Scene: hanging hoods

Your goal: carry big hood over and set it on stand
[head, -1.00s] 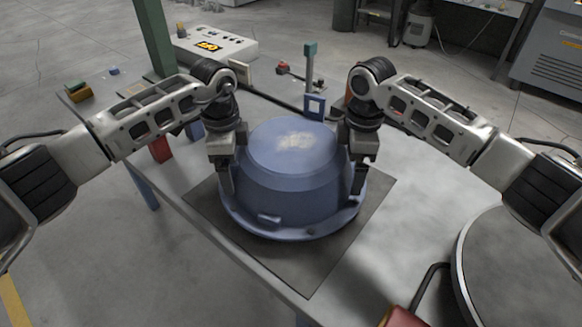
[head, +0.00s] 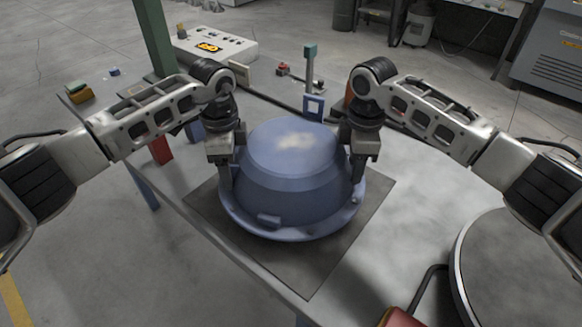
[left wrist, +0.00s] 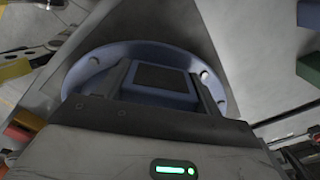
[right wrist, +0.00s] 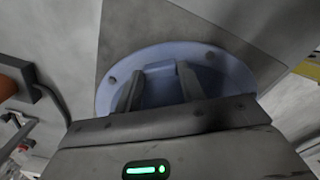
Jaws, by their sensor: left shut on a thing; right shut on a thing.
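The big hood (head: 292,175) is a blue, bell-shaped shell with a wide flange and a worn pale patch on top. It sits upright over a dark square mat on the table in the head view. My left gripper (head: 226,180) is shut on the hood's left side, and my right gripper (head: 357,175) is shut on its right side. The hood's flange also shows in the left wrist view (left wrist: 90,68) and in the right wrist view (right wrist: 112,85), between and around the fingers. A round grey disc (head: 525,265), possibly the stand, is at the right; my right arm partly covers it.
The dark mat (head: 312,275) lies under the hood. A red part (head: 400,318) lies near the disc. Table between mat and disc is mostly clear.

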